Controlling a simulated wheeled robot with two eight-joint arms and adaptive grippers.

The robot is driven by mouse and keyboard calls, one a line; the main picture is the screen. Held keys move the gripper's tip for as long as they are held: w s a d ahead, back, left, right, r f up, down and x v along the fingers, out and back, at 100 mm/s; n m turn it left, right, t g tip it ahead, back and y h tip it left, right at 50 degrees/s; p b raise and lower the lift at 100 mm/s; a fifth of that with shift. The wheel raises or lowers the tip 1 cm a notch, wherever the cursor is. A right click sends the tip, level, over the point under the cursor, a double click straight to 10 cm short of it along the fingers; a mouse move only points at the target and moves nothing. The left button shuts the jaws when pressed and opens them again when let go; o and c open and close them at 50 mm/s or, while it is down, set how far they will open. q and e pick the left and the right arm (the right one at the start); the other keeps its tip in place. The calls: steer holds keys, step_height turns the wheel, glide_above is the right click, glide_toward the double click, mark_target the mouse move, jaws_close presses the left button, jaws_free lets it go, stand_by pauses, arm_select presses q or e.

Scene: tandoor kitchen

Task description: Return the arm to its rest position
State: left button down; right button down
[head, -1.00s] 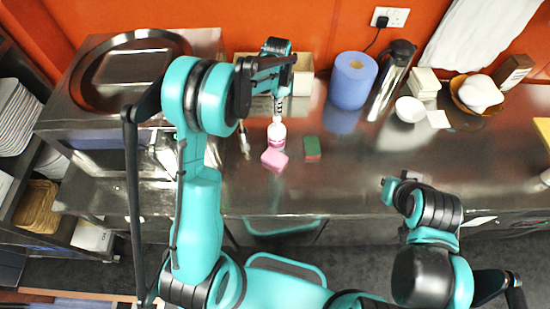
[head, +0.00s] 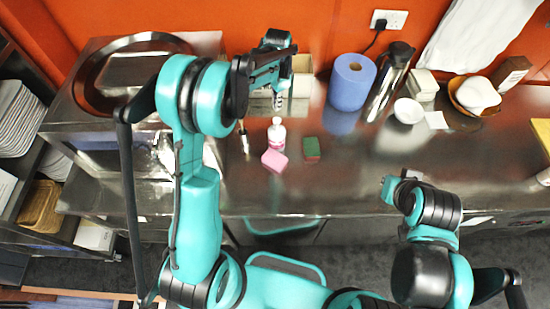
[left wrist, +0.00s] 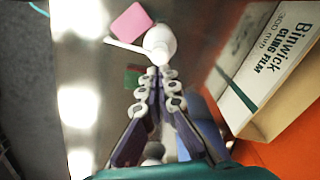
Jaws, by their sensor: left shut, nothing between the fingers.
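My left arm comes in from the left in the head view. My left gripper (head: 279,103) is shut and empty above the steel counter, just behind a white and pink spray bottle (head: 277,134). In the left wrist view its fingers (left wrist: 160,76) meet close to the bottle's white top (left wrist: 160,40); the bottle stands upright, apart from the fingers in the head view. My right arm (head: 432,210) is folded at the front right; its fingers cannot be made out.
A pink sponge (head: 274,161) and a green sponge (head: 312,149) lie near the bottle. A cling film box (head: 303,80) is behind the gripper. A blue roll (head: 352,82), a steel flask (head: 390,80) and a white bowl (head: 408,110) stand right. The counter's front middle is clear.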

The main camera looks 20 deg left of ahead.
arm_select(q)
steer(key=shift+r+p, duration=0.3)
steer(key=shift+r, duration=0.65)
steer(key=s+n+t+b, duration=0.3)
steer(key=s+n+b, duration=0.1)
steer(key=s+b, duration=0.8)
steer(key=s+f+n+t+b, duration=0.4)
steer(key=s+f+b, duration=0.6)
steer(key=s+f, duration=0.2)
steer(key=shift+s+n+b, duration=0.3)
steer(key=shift+s+n, duration=0.1)
steer(key=shift+s, duration=0.5)
